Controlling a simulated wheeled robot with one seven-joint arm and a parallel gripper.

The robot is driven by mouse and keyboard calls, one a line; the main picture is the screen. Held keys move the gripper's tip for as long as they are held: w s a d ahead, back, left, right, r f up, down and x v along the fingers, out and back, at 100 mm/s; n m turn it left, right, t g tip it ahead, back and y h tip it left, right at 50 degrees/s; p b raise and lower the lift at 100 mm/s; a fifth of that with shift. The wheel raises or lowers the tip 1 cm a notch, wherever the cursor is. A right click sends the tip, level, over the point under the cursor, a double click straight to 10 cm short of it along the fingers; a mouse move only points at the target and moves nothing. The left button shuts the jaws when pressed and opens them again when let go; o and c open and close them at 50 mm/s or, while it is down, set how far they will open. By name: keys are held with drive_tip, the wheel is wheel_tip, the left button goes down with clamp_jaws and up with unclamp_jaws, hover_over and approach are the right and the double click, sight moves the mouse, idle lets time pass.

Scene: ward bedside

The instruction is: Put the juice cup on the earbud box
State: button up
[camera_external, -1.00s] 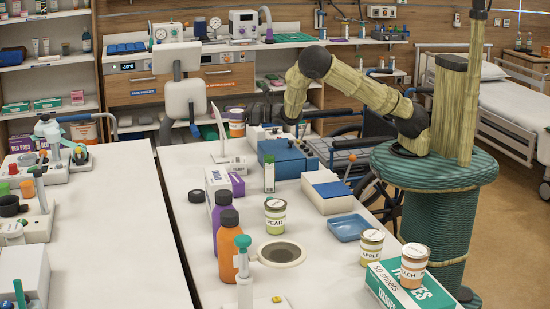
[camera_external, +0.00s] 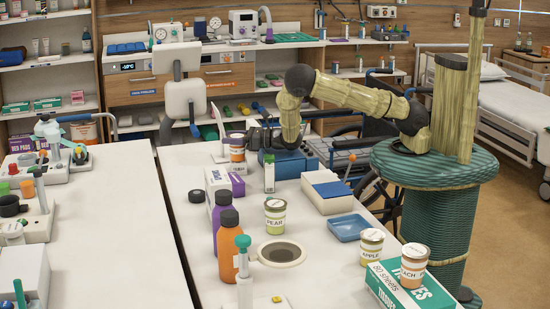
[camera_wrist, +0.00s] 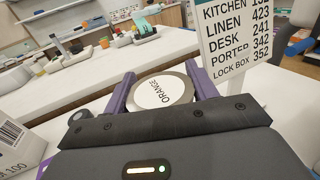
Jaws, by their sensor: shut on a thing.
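The juice cup (camera_external: 237,152) has a white and orange label. Its lid, marked ORANGE, shows in the wrist view (camera_wrist: 165,92). My gripper (camera_wrist: 161,79) is shut on the cup, with a purple finger on either side. The cup is upright in the external view, low at the far end of the table, just behind a purple and white box (camera_external: 237,186). A small white item at that spot is now mostly hidden by the cup. I cannot tell for sure which is the earbud box, or whether the cup touches anything below.
A white sign with numbers (camera_wrist: 235,40) stands close by the right finger. Purple (camera_external: 222,207) and orange (camera_external: 229,245) bottles, a pear cup (camera_external: 275,216) and a blue tray (camera_external: 348,227) stand nearer the camera.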

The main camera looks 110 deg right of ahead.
drive_tip(key=shift+f, duration=0.15)
drive_tip(key=o, duration=1.1)
drive_tip(key=shift+r, duration=0.2)
drive_tip(key=shift+b+v, duration=1.45)
drive_tip(key=shift+v, duration=4.6)
